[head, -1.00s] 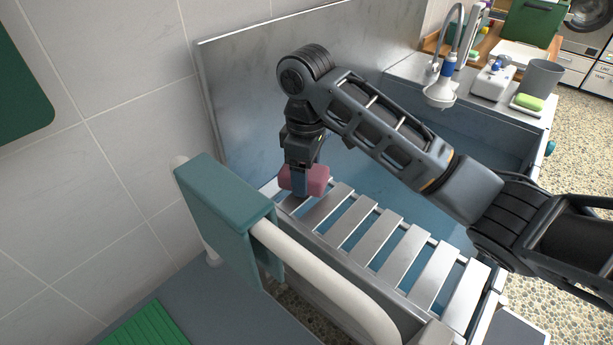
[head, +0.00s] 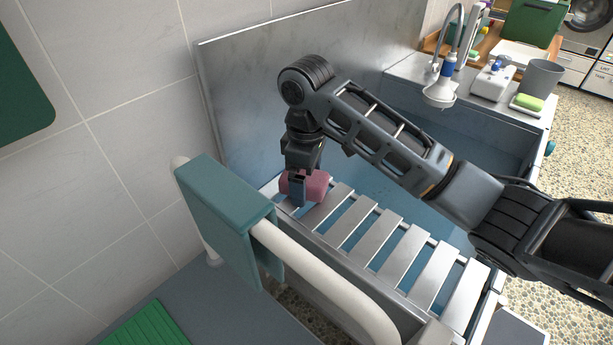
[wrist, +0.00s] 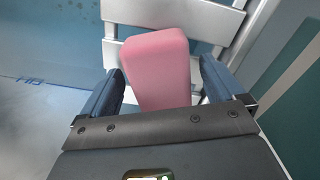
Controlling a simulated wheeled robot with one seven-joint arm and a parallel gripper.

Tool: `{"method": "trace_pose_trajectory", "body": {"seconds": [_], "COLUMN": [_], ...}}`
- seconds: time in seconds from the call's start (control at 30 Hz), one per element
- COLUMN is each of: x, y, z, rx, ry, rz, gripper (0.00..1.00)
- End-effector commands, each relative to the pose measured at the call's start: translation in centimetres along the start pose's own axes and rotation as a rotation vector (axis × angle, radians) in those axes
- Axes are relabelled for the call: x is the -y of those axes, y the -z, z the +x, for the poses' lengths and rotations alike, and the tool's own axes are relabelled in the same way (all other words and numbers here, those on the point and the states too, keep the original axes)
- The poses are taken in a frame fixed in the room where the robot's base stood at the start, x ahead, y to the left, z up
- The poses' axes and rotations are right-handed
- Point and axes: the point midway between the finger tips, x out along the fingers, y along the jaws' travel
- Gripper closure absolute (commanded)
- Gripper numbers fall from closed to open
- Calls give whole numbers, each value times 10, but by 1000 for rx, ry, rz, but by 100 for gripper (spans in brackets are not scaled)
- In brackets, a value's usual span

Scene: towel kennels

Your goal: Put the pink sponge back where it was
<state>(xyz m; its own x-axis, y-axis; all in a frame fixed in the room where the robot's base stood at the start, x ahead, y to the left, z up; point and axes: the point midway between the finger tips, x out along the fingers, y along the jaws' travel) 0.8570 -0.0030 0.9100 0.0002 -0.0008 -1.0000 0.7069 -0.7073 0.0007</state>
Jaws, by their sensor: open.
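The pink sponge (head: 316,187) is at the far left end of the slatted metal rack (head: 372,238). In the wrist view the sponge (wrist: 158,66) stands between the two blue-grey fingers of my gripper (wrist: 166,92). A gap shows on each side, so the jaws are open around it and not clamped on it. In the head view my gripper (head: 300,190) points down at the sponge and hides part of it. The sponge appears to rest on the slats, though its underside is hidden.
A tall metal panel (head: 245,100) stands behind. A shower head (head: 440,95), a grey cup (head: 541,78) and a green sponge (head: 529,102) are at the back right.

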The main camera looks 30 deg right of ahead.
Motion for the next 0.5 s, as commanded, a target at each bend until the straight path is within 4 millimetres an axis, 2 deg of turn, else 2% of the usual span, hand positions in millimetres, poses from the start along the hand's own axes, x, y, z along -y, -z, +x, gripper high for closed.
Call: {"method": "trace_pose_trajectory", "body": {"seconds": [0.13,0.23,0.5], "x": [0,0,-2], "y": [1,1,0], "z": [-9,-24,-84], "rx": [-2,-3,-1], "ry": [-3,-3,-6], "rz": [0,-1,-1], "gripper": [5,5,5]}}
